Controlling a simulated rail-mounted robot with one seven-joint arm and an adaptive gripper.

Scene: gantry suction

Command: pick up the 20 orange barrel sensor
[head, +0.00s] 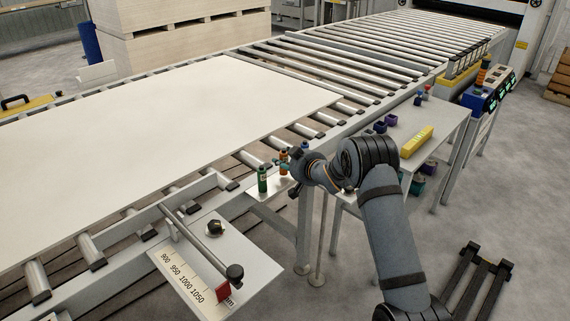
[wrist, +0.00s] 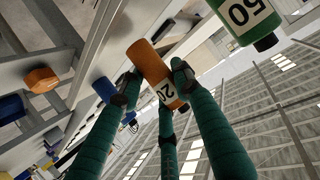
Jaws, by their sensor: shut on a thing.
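The orange barrel sensor (wrist: 148,62), with a white label reading 20, is between the fingers of my gripper (wrist: 156,82) in the wrist view. The dark fingertips are shut on its sides. In the head view the orange barrel (head: 283,156) shows small at the small side shelf, partly hidden by my gripper (head: 284,164). I cannot tell whether its base touches the shelf. A green barrel (head: 262,180) stands upright just left of it. The green barrel, labelled 50, also shows at the upper right of the wrist view (wrist: 248,20), apart from my fingers.
A white board (head: 170,110) lies on the roller conveyor (head: 370,55) behind the shelf. A side table (head: 440,125) to the right holds a yellow block (head: 417,141) and small purple parts (head: 390,120). A measuring plate (head: 215,260) with a red stop (head: 223,293) is at front left.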

